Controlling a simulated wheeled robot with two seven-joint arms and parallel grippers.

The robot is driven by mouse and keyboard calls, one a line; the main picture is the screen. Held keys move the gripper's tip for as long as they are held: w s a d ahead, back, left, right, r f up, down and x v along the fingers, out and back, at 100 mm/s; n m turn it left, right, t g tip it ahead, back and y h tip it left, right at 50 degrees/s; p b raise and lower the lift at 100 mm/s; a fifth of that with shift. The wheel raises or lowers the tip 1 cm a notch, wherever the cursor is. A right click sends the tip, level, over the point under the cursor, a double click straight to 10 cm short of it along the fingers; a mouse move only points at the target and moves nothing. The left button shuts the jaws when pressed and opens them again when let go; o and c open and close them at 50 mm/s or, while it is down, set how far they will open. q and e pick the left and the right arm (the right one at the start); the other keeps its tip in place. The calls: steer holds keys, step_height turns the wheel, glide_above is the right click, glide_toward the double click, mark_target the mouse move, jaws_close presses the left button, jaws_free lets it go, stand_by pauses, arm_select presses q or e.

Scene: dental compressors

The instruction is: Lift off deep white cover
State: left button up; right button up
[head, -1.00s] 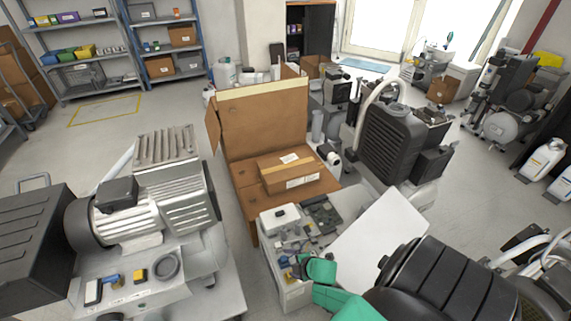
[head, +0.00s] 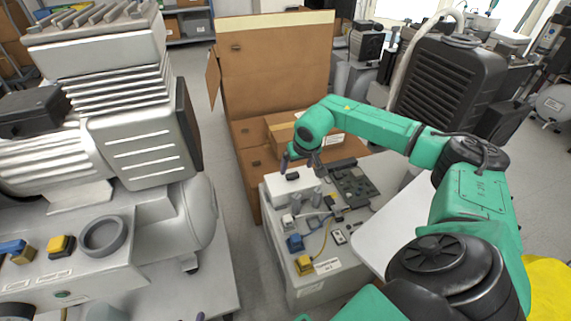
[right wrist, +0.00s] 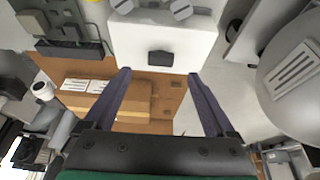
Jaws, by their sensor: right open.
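The deep white cover (head: 283,188), with a small black handle on top, sits at the back left of the low grey-white cabinet. It also shows in the right wrist view (right wrist: 185,45), top centre, with its black handle facing the jaws. My right gripper (head: 301,163) hangs over the cover with fingers pointing down. Its two dark fingers (right wrist: 160,80) are spread apart and empty, with the handle beyond the gap between their tips. I see no contact with the cover. My left gripper is not visible.
An open cardboard box (head: 275,62) stands behind, with a smaller closed carton (head: 283,130) near my right wrist. Circuit boards and small blue and yellow parts (head: 304,264) lie beside the cover. A large silver compressor (head: 140,150) stands left, across a floor gap.

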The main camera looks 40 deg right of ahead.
mark_target(293, 175)
steer(key=b+x, duration=0.2)
steer(key=x, duration=0.4)
steer(key=shift+w+f+b, duration=0.25)
steer(key=shift+f+b, duration=0.05)
steer(key=shift+b, duration=0.1)
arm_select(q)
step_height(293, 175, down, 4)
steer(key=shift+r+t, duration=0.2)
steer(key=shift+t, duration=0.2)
arm_select(e)
steer(key=shift+r, duration=0.1)
jaws_close()
